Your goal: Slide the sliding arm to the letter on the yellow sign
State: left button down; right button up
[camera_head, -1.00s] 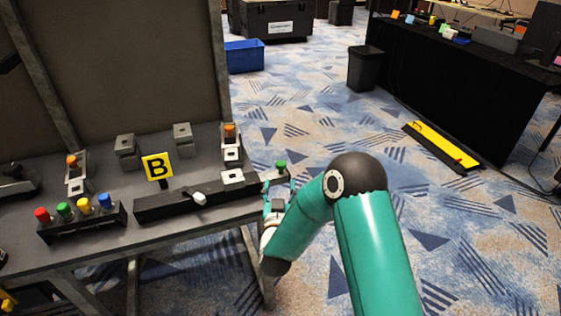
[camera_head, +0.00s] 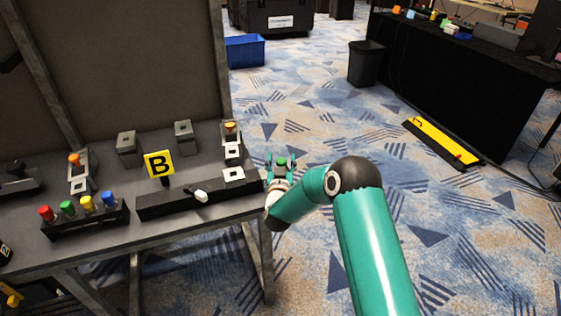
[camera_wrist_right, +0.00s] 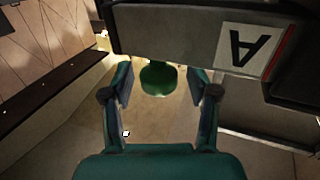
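My right gripper (camera_head: 281,158) is at this knob. In the right wrist view the gripper (camera_wrist_right: 160,85) is open, with the green knob (camera_wrist_right: 158,78) between its fingers; contact cannot be told. A white label A (camera_wrist_right: 243,49) is on a dark block there.
A row of coloured buttons (camera_head: 84,210) sits left of the black box. Grey blocks (camera_head: 128,147) and orange-topped fixtures stand behind. The floor right of the table is open, with a yellow-black ramp (camera_head: 440,142), a bin (camera_head: 366,63) and a blue crate (camera_head: 244,50) farther off.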

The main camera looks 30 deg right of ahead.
grip_shut()
jog(key=shift+d+f+b, duration=0.1)
jog(key=shift+d+b, duration=0.2)
jog(key=d+b, duration=0.1)
jog(key=d, duration=0.1)
jog(key=s+d+b, duration=0.1)
jog(key=d+b, duration=0.1)
jog(key=d, duration=0.1)
jog(key=shift+s+d, duration=0.15)
jog(key=shift+s, duration=0.05)
jog(key=shift+o, duration=0.3)
grip_release()
